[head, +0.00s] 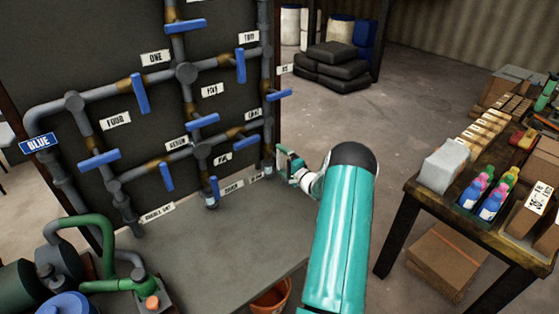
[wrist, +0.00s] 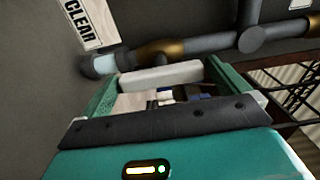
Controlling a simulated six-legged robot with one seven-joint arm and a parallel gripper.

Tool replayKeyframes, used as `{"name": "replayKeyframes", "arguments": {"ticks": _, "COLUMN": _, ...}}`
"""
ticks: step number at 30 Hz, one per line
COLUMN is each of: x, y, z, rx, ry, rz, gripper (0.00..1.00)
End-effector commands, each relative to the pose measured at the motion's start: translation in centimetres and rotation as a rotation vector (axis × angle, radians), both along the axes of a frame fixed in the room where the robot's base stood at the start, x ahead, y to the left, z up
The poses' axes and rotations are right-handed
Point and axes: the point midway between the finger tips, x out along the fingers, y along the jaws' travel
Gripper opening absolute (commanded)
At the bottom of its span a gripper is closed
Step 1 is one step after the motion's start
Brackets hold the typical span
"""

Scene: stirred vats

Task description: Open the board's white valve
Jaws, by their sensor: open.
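The white valve's bar handle (wrist: 160,77) shows in the wrist view, in front of a brown pipe section on the dark board. It lies roughly along the pipe, across the gap between my fingertips. My gripper (wrist: 160,88) is open, with one green finger at each side of the handle; I cannot tell whether they touch it. In the head view my gripper (head: 290,166) is at the board's lower right edge. The white handle cannot be made out there, hidden by the gripper. The board (head: 230,110) carries grey pipes and several blue valve handles.
A sign reading CLEAR (wrist: 88,22) is left of the white handle. A blue handle (head: 279,95) sticks out above my gripper. A workbench (head: 415,187) with bottles and boxes stands to the right. An orange bucket (head: 270,298) is below. Open floor lies behind my arm.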

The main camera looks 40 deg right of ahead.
Motion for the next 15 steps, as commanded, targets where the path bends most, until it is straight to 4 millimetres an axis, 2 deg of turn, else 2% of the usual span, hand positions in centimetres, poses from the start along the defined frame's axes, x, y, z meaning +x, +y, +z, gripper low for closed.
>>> {"name": "replayKeyframes", "arguments": {"ticks": 9, "x": -7.0, "y": 0.7, "z": 0.0, "rx": 0.000, "ry": 0.001, "rz": -0.003, "gripper": 1.00}}
{"name": "replayKeyframes", "arguments": {"ticks": 15, "x": -10.6, "y": 1.1, "z": 0.0, "rx": 0.000, "ry": 0.001, "rz": -0.002, "gripper": 1.00}}
